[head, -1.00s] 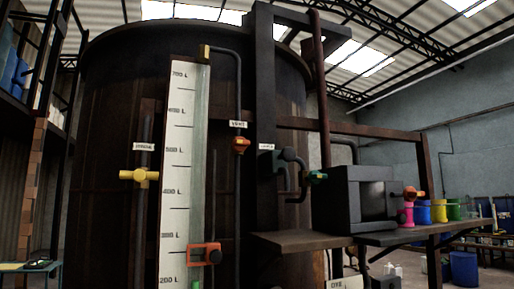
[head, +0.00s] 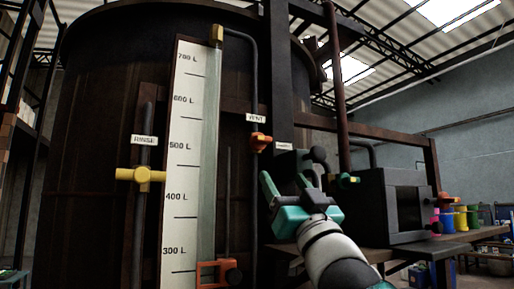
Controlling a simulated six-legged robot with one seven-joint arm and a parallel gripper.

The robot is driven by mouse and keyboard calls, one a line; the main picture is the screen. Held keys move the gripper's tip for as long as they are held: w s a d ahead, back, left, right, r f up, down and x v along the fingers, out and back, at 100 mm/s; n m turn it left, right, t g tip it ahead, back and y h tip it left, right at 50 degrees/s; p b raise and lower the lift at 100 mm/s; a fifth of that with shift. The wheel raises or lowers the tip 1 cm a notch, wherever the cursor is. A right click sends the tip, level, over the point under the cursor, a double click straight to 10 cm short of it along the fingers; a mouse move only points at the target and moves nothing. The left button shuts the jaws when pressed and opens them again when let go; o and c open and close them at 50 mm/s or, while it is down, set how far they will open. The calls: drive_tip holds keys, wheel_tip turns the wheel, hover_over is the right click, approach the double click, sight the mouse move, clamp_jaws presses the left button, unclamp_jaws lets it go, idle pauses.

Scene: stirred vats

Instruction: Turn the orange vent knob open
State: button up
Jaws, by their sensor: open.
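The orange vent knob (head: 260,142) sits on a dark vertical pipe under a small white VENT label (head: 256,118), on the front of the large dark vat (head: 90,120). A lighter yellowish patch shows on the knob's right part. My gripper (head: 284,183) is at the end of my arm, which rises from the lower right. Its teal jaws are apart and empty. In the picture it is below and slightly right of the knob, with a visible gap between them. The knob is not covered by the gripper.
A white litre scale (head: 183,150) stands left of the vent pipe, with an orange clamp (head: 219,273) low on it. A yellow rinse valve (head: 140,175) is further left. A dark box (head: 395,200) stands on a shelf at right, with coloured containers (head: 460,217) beyond.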

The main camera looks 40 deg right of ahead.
sight(265, 142)
drive_tip(key=x, duration=0.9)
drive_tip(key=r+x, duration=0.1)
drive_tip(key=x, duration=0.3)
drive_tip(key=shift+s+a+r, duration=0.1)
drive_tip(key=shift+s+a, duration=0.15)
drive_tip(key=c, duration=1)
drive_tip(key=shift+n+t+y, duration=0.5)
drive_tip(key=shift+n+y, duration=2.9)
drive_tip(key=shift+n, duration=0.3)
drive_tip(key=o, duration=1)
drive_tip(key=shift+d, duration=0.1)
